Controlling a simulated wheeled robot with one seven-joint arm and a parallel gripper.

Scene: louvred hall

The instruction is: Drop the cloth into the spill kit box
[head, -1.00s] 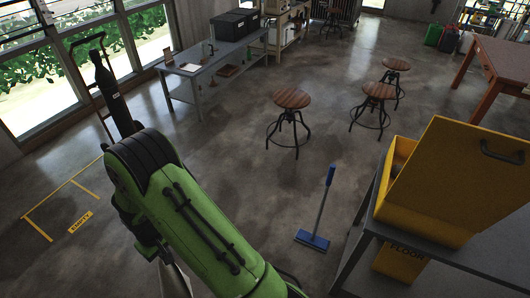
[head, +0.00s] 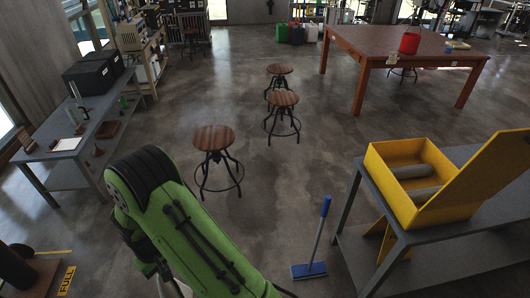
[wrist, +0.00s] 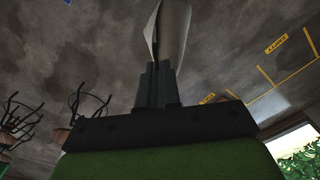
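The spill kit box (head: 384,187) is yellow and stands on a grey table at the right in the head view. Its lid (head: 487,182) is up, and grey rolls (head: 420,171) lie inside. In the wrist view my gripper (wrist: 157,76) has its dark fingers together on a pale, hanging cloth (wrist: 174,32). The cloth is over bare floor there, apart from the box.
The grey table (head: 405,236) has a lower shelf. A blue squeegee (head: 310,270) stands on the floor beside it. Several wooden stools (head: 213,139) stand ahead. A large red-brown table (head: 400,47) is at the back. A grey bench (head: 75,140) is at the left.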

